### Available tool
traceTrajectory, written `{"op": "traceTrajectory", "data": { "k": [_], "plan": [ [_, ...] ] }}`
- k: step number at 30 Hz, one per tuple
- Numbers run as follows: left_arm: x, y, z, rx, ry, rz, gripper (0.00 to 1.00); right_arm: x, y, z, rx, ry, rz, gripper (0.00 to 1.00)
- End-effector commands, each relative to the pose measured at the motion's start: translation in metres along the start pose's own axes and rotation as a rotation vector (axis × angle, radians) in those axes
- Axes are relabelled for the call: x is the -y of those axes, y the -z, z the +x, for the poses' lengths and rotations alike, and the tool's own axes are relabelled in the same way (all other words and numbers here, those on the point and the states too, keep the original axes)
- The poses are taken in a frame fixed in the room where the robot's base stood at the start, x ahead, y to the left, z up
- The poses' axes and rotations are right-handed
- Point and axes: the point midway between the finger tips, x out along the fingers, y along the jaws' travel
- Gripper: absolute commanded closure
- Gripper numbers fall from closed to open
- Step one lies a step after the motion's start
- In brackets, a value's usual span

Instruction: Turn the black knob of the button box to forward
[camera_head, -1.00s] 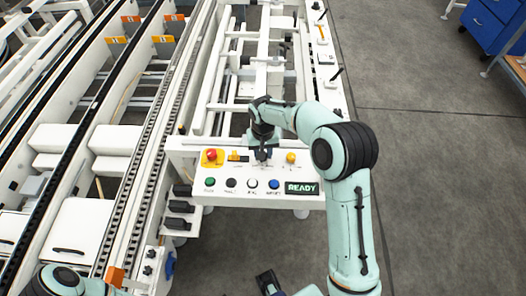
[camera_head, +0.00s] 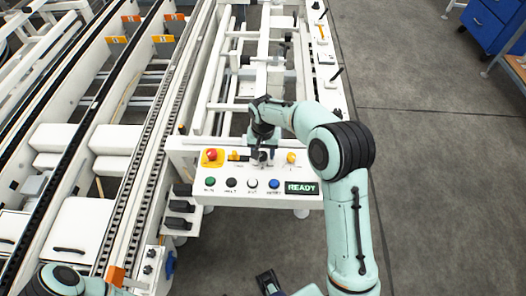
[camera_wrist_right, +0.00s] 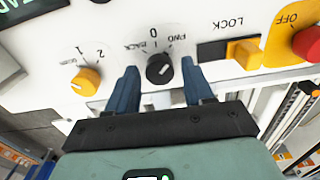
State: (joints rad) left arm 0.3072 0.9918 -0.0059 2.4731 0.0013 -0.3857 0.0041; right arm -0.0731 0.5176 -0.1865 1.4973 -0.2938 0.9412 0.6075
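The button box (camera_head: 215,197) is a white panel in the middle of the head view. Its black knob (camera_wrist_right: 159,69) shows clearly in the right wrist view, with BACK, 0 and FWD printed around it, upside down there. The knob has a small white mark; its exact setting is hard to read. My right gripper (camera_wrist_right: 158,74) is open, one dark blue finger on each side of the knob, with visible gaps. In the head view my right gripper (camera_head: 262,156) is over the upper part of the panel and hides the knob.
A red emergency button (camera_head: 212,155) and the yellow LOCK switch (camera_wrist_right: 243,52) sit to one side of the knob, a yellow selector (camera_wrist_right: 86,81) to the other. Coloured push buttons and a READY display (camera_head: 301,188) line the near edge. Conveyor rails (camera_head: 150,130) run at left.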

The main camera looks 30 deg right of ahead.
Motion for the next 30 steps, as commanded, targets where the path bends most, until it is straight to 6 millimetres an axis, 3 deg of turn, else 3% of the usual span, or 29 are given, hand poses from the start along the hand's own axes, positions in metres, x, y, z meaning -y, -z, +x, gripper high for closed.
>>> {"op": "traceTrajectory", "data": {
  "k": [9,13,24,30],
  "plan": [
    [0.000,0.000,0.000,0.000,0.000,0.000,0.57,0.000,-0.001,0.000,0.002,-0.001,-0.002,0.41],
    [0.000,0.000,-0.001,0.000,0.000,0.000,0.57,0.000,0.000,-0.010,0.000,0.000,-0.002,0.41],
    [-0.004,0.001,-0.009,-0.003,-0.001,0.001,0.57,0.001,0.001,-0.089,-0.004,0.003,-0.002,0.41],
    [-0.005,0.002,-0.014,-0.005,-0.002,0.002,0.57,0.000,0.000,-0.122,-0.001,0.001,-0.002,0.41]
  ]
}}
